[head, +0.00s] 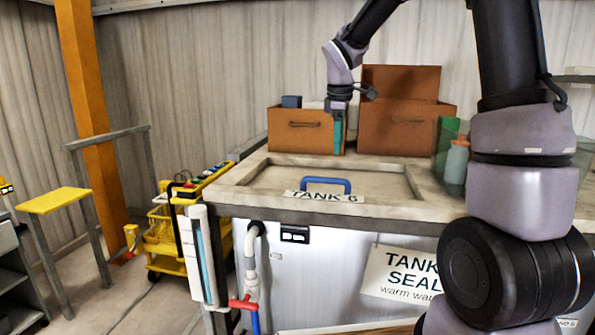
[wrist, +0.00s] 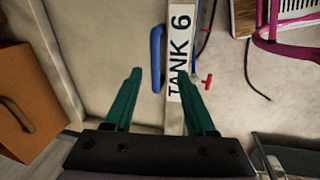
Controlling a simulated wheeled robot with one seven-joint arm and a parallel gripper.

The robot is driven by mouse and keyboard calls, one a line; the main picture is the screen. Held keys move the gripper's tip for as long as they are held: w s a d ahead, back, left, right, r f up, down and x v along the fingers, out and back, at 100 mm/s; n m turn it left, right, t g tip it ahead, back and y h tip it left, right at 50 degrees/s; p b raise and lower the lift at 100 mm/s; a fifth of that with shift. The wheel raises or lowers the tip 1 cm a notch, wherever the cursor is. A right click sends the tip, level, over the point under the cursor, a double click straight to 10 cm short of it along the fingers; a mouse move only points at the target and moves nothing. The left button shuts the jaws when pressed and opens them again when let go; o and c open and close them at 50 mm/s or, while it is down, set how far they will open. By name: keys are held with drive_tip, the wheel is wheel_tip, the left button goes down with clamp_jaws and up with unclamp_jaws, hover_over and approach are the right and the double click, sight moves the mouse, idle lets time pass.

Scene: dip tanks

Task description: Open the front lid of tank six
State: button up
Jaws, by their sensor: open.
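Tank six (head: 230,195) stands in the middle of the head view, with a "TANK 6" label (head: 325,197) on its front rim. Its pale front lid (head: 275,178) lies flat in the frame, closed, with a blue handle (head: 326,182) near the front edge. In the wrist view, the handle (wrist: 157,58) appears beyond and between the fingertips, beside the label (wrist: 180,50). My gripper (head: 338,138) is open and empty, its teal fingers pointing down above the back of the tank, apart from the handle. The fingers also show in the wrist view (wrist: 160,74).
Brown boxes (head: 300,135) stand behind the lid. Green and grey bottles (head: 456,165) stand at the right, partly behind my arm. A sign (head: 405,272) and a pipe with a red valve (head: 243,303) are on the front. A yellow cart (head: 160,250) stands left.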

drive_tip(key=shift+n, duration=0.5)
drive_tip(key=x, duration=0.4)
drive_tip(key=w+a+x, duration=0.1)
drive_tip(key=x, duration=0.3)
drive_tip(key=a+x, duration=0.1)
drive_tip(key=x, duration=0.3)
drive_tip(key=shift+w, duration=0.35)
clamp_jaws()
idle(0.4)
